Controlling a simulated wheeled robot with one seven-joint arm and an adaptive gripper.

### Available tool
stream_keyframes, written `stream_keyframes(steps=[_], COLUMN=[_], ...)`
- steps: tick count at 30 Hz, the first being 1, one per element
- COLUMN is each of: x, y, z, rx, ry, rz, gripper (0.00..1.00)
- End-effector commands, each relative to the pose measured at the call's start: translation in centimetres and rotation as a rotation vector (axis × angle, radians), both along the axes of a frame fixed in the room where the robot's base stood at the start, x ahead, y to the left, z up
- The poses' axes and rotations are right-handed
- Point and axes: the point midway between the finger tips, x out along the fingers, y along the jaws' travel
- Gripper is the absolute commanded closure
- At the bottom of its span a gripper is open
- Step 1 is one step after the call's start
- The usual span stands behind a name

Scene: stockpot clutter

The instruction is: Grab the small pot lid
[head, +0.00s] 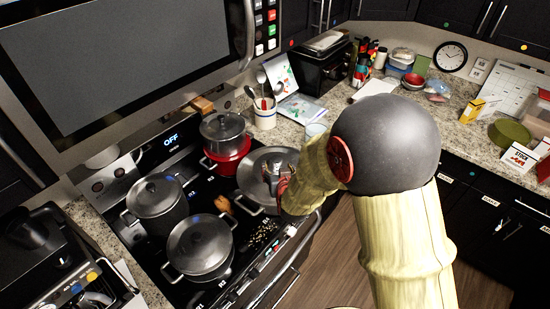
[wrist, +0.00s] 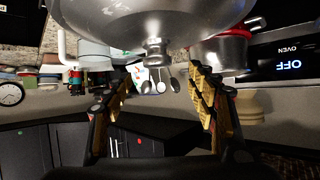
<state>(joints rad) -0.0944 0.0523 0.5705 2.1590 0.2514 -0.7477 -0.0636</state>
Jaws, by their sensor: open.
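Several lidded pots stand on the stove, and I cannot tell for certain which lid is the small one. The nearest to my gripper is a round metal lid (head: 256,160) on the pan at the right of the stove. In the wrist view, which looks upside down, this lid (wrist: 120,18) fills the top, with its knob (wrist: 156,50) pointing down the picture. My gripper (head: 271,178) is over this lid in the head view. In the wrist view my gripper (wrist: 160,90) is open and empty, its fingers spread to either side of the knob's line, apart from it.
A red pot with a grey pot on top (head: 225,140) stands close behind. A tall lidded pot (head: 155,195) and a wide lidded pot (head: 199,245) stand to the left. The microwave (head: 120,60) overhangs the stove. A utensil crock (head: 265,113) is on the counter behind.

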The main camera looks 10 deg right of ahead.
Motion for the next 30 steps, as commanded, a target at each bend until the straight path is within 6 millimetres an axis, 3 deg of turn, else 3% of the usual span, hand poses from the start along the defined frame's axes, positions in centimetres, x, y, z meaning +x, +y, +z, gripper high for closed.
stream_keyframes(steps=[11, 30], x=[1.3, 6.7], y=[-0.9, -0.9], z=[-0.7, -3.3], rx=[-0.042, -0.041], ry=[-0.075, -0.074], rz=[-0.030, -0.031], gripper=[0.42, 0.42])
